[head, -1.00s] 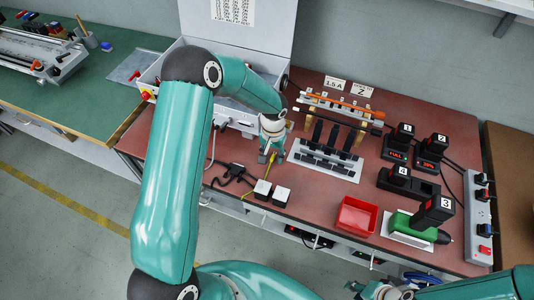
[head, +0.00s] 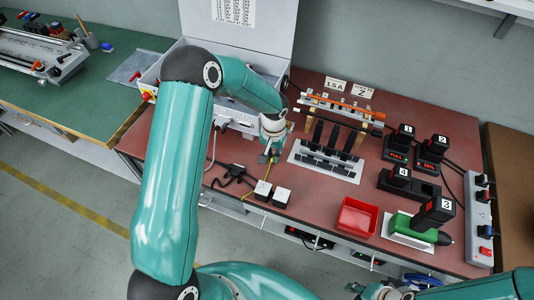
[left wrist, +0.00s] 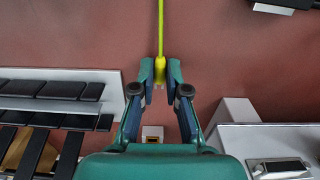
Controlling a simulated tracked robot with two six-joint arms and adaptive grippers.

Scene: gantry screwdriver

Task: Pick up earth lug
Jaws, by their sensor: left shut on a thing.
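The earth lug is the thicker end of a thin yellow-green lead (left wrist: 161,25), which shows between my left fingertips in the left wrist view. My left gripper (left wrist: 160,75) is shut on the lug; the fingers hide part of it. In the head view my left gripper (head: 269,156) is low over the red-brown bench top, left of the rack with black bars, and the yellow lead (head: 268,173) trails from it toward the front. My right gripper (head: 378,291) is partly in view at the bottom edge, away from the lug; its finger opening is not clear.
Two small white-topped blocks (head: 282,195) stand just in front of my left gripper. The rack with black bars (head: 325,160) is close on its right. A red bin (head: 357,217), a green screwdriver (head: 418,228) and numbered black battery blocks (head: 398,180) are further right. An open grey case (head: 235,112) stands behind.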

